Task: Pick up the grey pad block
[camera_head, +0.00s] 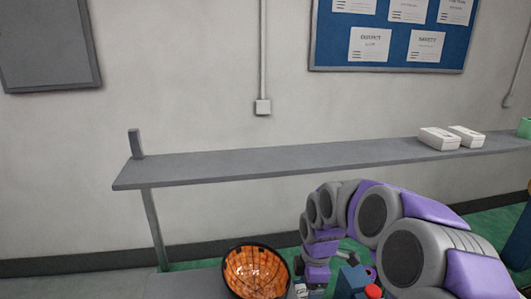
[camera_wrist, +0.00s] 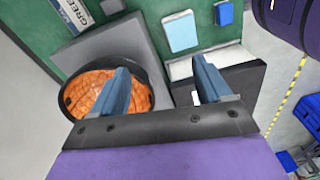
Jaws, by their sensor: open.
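A small upright grey block (camera_head: 136,143) stands at the left end of the long grey shelf in the head view. It may be the grey pad block; no label shows on it. My gripper (camera_wrist: 161,68) is open in the wrist view, with two blue fingers spread apart and nothing held between them. It points down at other items, and the upright block is not seen in that view. A flat grey slab (camera_wrist: 128,38) lies partly under a round black-rimmed bowl with orange inside (camera_wrist: 92,88). In the head view my arm is low at the right, well away from the upright block.
The shelf (camera_head: 270,160) is bare through its middle; white boxes (camera_head: 438,138) sit toward its right. The orange bowl (camera_head: 255,272) stands below it. The wrist view shows a light blue block (camera_wrist: 180,33), a blue block (camera_wrist: 224,13) and a dark slab (camera_wrist: 247,78).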

